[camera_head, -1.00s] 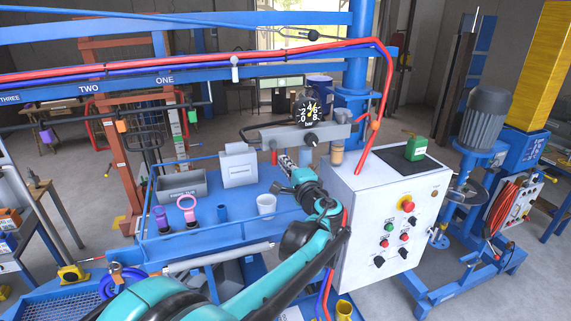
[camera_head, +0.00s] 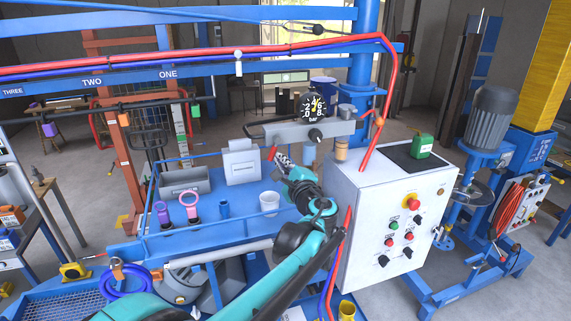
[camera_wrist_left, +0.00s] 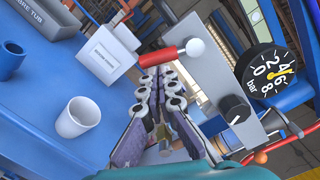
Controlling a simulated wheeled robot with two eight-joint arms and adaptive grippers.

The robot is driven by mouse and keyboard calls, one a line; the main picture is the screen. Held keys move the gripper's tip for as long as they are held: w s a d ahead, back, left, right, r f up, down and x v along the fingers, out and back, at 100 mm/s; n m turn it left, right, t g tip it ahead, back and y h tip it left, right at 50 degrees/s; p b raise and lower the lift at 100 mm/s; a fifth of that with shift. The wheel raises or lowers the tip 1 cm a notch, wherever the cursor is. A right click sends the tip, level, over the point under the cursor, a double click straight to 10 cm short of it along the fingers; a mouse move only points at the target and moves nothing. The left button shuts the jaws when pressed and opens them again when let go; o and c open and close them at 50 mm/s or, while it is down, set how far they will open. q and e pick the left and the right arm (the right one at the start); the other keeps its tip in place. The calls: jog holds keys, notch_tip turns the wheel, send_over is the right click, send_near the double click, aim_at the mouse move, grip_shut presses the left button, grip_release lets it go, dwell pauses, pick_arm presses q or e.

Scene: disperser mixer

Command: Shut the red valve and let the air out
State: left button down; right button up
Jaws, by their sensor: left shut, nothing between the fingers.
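The red valve handle (camera_wrist_left: 160,57) lies across the view in front of my left gripper (camera_wrist_left: 160,75), with a white ball-shaped part at its right end. The left gripper is shut and empty, its fingertips just short of the red handle; I cannot tell whether they touch it. In the head view the left gripper (camera_head: 281,157) is beside the small red handle (camera_head: 273,153), below the grey manifold block (camera_head: 290,132). My right gripper is out of view.
A black knob (camera_wrist_left: 235,108) sits on the block beside the valve. A white cup (camera_head: 269,203), a white box (camera_head: 241,163) and a grey tub (camera_head: 184,182) stand on the blue bench. The white control cabinet (camera_head: 347,215) is close to my arm's right.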

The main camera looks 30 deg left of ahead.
pick_arm(q)
jog(key=s+a+r+m, duration=0.1)
jog(key=m, duration=0.3)
jog(key=s+a+r+m, duration=0.1)
jog(key=m, duration=0.3)
jog(key=s+a+m, duration=0.1)
jog(key=m, duration=0.3)
jog(key=shift+s+r+t+b, duration=0.2)
jog(key=shift+r+t+b, duration=0.1)
jog(key=shift+r+t, duration=0.1)
jog(key=shift+r, duration=0.1)
dwell(0.4)
jog(key=s+d+f+b, duration=0.4)
jog(key=s+d, duration=0.3)
jog(key=d, duration=0.1)
jog(key=shift+d+f, duration=0.15)
jog(key=shift+f, duration=0.05)
